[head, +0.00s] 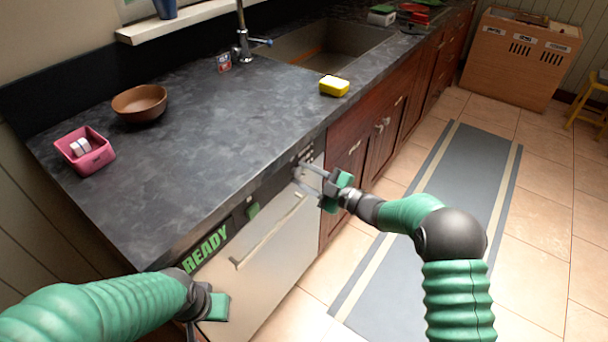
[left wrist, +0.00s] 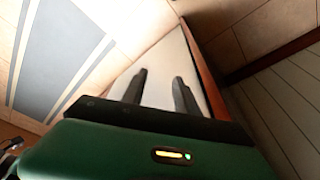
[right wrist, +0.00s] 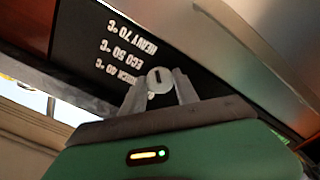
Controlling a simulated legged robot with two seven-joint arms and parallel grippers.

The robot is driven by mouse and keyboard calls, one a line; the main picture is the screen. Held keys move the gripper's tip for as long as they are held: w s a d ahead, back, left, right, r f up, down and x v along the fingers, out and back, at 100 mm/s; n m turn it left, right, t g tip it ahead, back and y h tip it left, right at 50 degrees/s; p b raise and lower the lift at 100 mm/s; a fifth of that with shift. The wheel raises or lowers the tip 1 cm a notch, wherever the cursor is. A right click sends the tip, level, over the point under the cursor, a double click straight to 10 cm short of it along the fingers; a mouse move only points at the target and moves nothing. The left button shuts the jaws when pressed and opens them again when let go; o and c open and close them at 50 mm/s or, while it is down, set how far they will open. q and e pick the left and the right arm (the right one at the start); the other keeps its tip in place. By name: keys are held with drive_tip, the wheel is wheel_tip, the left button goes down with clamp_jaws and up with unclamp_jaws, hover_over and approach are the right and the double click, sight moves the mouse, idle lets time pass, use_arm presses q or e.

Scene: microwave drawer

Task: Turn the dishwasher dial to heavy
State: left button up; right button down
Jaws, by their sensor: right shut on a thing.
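The dishwasher (head: 275,250) has a pale front door under the dark counter. Its control panel shows READY in green (head: 206,249). In the right wrist view the dial (right wrist: 160,80) is a round pale knob with a dark slot. Beside it are upside-down labels, HEAVY 70 °C (right wrist: 130,38), ECO 50 °C and a partly hidden 40 °C one. My right gripper (head: 304,177) is at the panel's right end, shut on the dial, with one finger on each side. My left gripper (left wrist: 158,88) is open and empty, low near the dishwasher's left side; the arm partly hides it in the head view.
A long handle (head: 268,232) sticks out from the dishwasher door between my arms. On the counter are a pink container (head: 85,150), a brown bowl (head: 140,103) and a yellow sponge (head: 334,86). The floor by the grey runner (head: 455,190) is clear.

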drive_tip(key=shift+d+f, duration=0.1)
drive_tip(key=shift+f, duration=0.1)
drive_tip(key=c, duration=1.2)
unclamp_jaws()
drive_tip(key=shift+o, duration=1.4)
drive_tip(key=shift+w, duration=0.1)
drive_tip(key=shift+d+r, duration=0.1)
drive_tip(key=p+v, duration=0.2)
drive_tip(key=v, duration=1.4)
drive_tip(key=shift+s+d+p, duration=0.3)
